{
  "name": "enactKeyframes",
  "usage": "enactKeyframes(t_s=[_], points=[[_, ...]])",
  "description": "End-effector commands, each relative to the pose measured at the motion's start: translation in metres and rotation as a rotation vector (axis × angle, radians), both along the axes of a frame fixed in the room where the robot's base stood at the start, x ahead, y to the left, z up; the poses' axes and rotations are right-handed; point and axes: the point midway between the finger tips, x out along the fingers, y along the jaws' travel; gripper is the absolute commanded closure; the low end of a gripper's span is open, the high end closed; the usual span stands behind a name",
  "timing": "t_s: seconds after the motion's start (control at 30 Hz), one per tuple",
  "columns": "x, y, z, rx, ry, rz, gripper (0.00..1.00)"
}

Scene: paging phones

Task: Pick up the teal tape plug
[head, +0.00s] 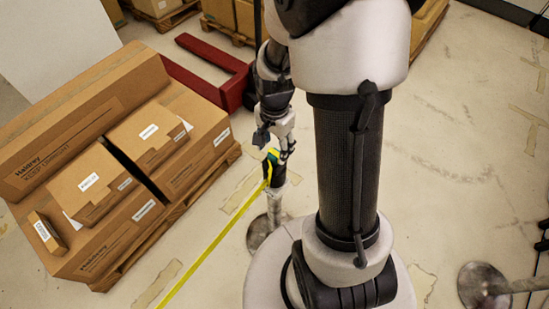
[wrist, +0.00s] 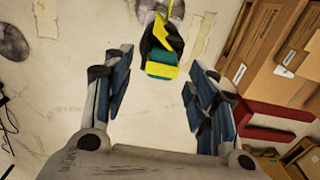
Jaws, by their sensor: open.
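The teal tape plug (head: 273,156) is at the top of a dark stanchion post (head: 271,194), with yellow tape (head: 220,236) running from it toward the lower left. In the wrist view the teal plug (wrist: 163,71) shows with yellow parts around it, at the top centre. My gripper (head: 274,138) is just above and beside the post top in the head view. In the wrist view my gripper (wrist: 160,62) is open, its fingers left and right of the plug, with gaps on both sides. I cannot tell how far the plug lies beyond the fingertips.
Cardboard boxes (head: 91,183) on a pallet stand at the left. A red pallet jack (head: 228,91) is behind them. Another post base (head: 483,285) is at the lower right. The pale floor (head: 455,150) at the right is mostly clear.

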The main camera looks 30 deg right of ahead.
Motion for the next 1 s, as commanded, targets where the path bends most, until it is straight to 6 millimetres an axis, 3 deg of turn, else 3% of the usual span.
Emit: enactKeyframes(t_s=[0.3, 0.57, 1.0], points=[[0.003, 0.002, -0.046, 0.001, 0.001, 0.0, 0.47], [0.003, 0.001, -0.047, 0.0, 0.0, 0.0, 0.48], [0.003, 0.001, -0.047, 0.0, 0.0, 0.0, 0.78]])
